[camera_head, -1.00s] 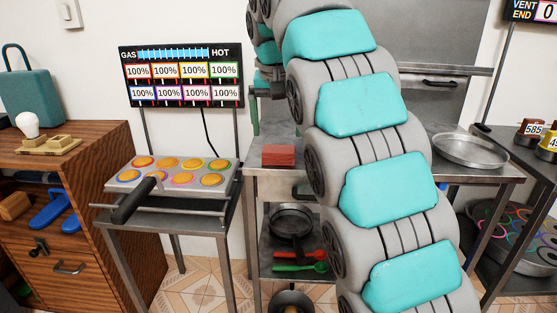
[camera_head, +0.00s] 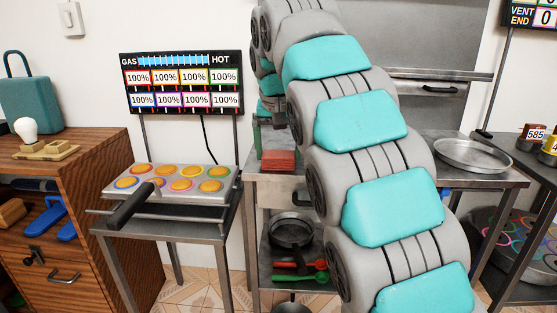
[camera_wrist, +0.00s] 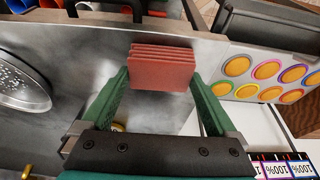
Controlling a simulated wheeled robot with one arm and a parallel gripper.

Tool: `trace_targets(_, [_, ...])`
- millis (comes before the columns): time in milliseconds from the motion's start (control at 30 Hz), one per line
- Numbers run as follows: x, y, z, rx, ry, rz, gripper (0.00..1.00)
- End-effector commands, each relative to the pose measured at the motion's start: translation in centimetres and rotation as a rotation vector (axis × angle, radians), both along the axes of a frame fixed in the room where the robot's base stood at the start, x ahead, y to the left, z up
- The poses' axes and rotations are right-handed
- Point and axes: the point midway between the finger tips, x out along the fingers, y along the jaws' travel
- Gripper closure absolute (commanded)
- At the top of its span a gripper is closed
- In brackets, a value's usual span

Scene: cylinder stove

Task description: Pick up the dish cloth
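The dish cloth looks like a folded red stack (camera_head: 280,161) on the steel table, left of my arm in the head view. In the wrist view the red cloth (camera_wrist: 162,70) lies just ahead of and between the tips of my gripper (camera_wrist: 160,82). The two green fingers are spread wide, one on each side of the cloth's near end. I cannot tell whether they touch it. In the head view my gripper (camera_head: 272,140) is just above the cloth, partly hidden by my arm.
A griddle (camera_head: 172,185) with several orange discs and a black handle stands left of the table (camera_head: 262,188). A round metal pan (camera_head: 474,154) lies at the table's right. A dark pan (camera_head: 291,230) sits on the shelf below.

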Motion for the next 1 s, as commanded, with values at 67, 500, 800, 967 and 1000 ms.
trace_targets(67, [0.0, 0.0, 0.0, 0.0, 0.0, 0.0, 0.25])
trace_targets(500, [0.0, 0.0, 0.0, 0.0, -0.001, 0.0, 0.61])
trace_targets(800, [0.0, 0.0, 0.4, 0.001, -0.003, 0.001, 0.61])
trace_targets(967, [0.1, 0.1, 0.9, 0.001, -0.004, 0.001, 0.61])
trace_targets(1000, [0.1, 0.1, 1.0, 0.001, -0.003, 0.001, 0.61])
